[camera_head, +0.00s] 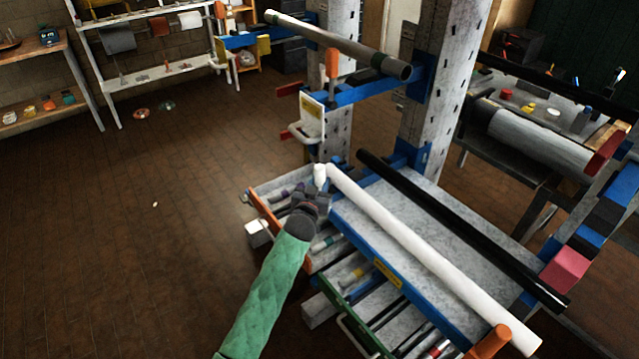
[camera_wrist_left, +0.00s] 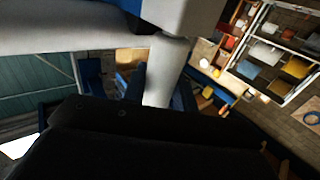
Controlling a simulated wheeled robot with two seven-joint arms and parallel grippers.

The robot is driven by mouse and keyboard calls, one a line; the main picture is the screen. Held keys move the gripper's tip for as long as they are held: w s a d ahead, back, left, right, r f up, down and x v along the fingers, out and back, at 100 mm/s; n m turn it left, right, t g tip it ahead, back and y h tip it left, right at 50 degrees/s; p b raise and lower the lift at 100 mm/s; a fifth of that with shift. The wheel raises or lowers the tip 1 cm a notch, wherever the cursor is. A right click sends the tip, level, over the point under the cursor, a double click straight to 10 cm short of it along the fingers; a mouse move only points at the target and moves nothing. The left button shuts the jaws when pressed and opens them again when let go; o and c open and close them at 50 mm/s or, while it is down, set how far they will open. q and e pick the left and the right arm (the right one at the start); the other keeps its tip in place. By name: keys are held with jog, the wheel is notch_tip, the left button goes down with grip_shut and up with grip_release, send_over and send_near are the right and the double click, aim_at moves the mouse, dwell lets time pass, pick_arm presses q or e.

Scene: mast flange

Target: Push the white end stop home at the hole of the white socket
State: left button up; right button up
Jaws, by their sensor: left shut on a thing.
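The white end stop (camera_head: 320,172) is a small pale piece at the far end of a long white tube (camera_head: 420,250) in the head view. My left gripper (camera_head: 317,192) is just below it, at the end of my green-sleeved arm. In the left wrist view the dark fingers of this gripper (camera_wrist_left: 160,98) are shut on a white shaft (camera_wrist_left: 166,70), which I take to be the end stop. The shaft meets a larger white block (camera_wrist_left: 185,14) above. The white socket and its hole cannot be told apart clearly, and the contact is hidden. My right gripper is out of view.
A black bar (camera_head: 450,225) runs parallel to the white tube over a grey slab. Open drawers with tubes (camera_head: 355,275) lie below. A grey tube (camera_head: 340,45) crosses a blue bracket above.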

pick_arm(q)
jog(key=shift+f, duration=0.25)
jog(key=o, duration=1.1)
jog(key=shift+s+a+f+b, duration=0.15)
jog(key=shift+s+b, duration=0.25)
jog(key=shift+s, duration=0.15)
jog(key=b+v, duration=0.1)
jog(key=v, duration=0.2)
jog(key=b+v, duration=0.1)
jog(key=v, duration=0.2)
jog(key=shift+s+a+r, duration=0.1)
jog(key=shift+s+r, duration=0.15)
jog(key=shift+s, duration=0.05)
jog(key=shift+f, duration=0.1)
